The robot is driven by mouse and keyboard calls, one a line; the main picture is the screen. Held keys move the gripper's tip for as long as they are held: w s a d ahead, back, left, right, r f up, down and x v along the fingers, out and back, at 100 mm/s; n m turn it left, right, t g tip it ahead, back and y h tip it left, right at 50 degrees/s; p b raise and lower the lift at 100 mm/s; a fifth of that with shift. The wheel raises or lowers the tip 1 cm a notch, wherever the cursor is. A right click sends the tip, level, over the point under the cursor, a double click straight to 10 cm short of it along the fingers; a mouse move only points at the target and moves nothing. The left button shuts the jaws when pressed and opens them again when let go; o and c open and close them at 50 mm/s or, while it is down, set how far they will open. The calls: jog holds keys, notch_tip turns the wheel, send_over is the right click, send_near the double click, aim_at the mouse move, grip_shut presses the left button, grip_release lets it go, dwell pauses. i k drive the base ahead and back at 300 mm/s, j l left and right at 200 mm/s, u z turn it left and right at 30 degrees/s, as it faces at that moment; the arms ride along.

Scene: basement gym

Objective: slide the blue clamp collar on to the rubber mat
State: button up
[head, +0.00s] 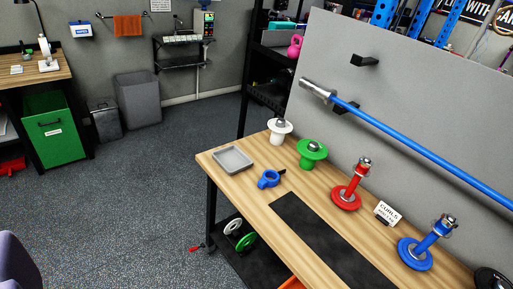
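The blue clamp collar (268,180) lies on the wooden bench (300,188), with a small dark lever at its right side. It is between the grey tray and the black rubber mat (322,238). The mat is a long dark strip lying flat along the front part of the bench, running out of the bottom of the picture. Bare wood separates the collar from the mat's far end. The visible part of the mat is empty. My gripper is not in view.
The grey tray (233,160) sits empty at the bench's far left corner. White (279,130), green (312,153), red (347,195) and blue (415,254) plate stands line the back. A small sign (387,213) stands between red and blue. Floor is open left of the bench.

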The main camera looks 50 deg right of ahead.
aim_at(264, 182)
jog(key=i+z, duration=0.1)
jog(key=i, duration=0.55)
jog(key=i+j+z, duration=0.1)
jog(key=i, duration=0.5)
jog(key=i+l+z, duration=0.1)
jog(key=i+z, duration=0.2)
jog(key=z, duration=0.15)
jog(key=i+z, duration=0.4)
jog(key=i+j+z, duration=0.1)
jog(key=i+z, duration=0.15)
jog(key=z, duration=0.2)
jog(key=i+z, duration=0.35)
jog(key=i, duration=0.1)
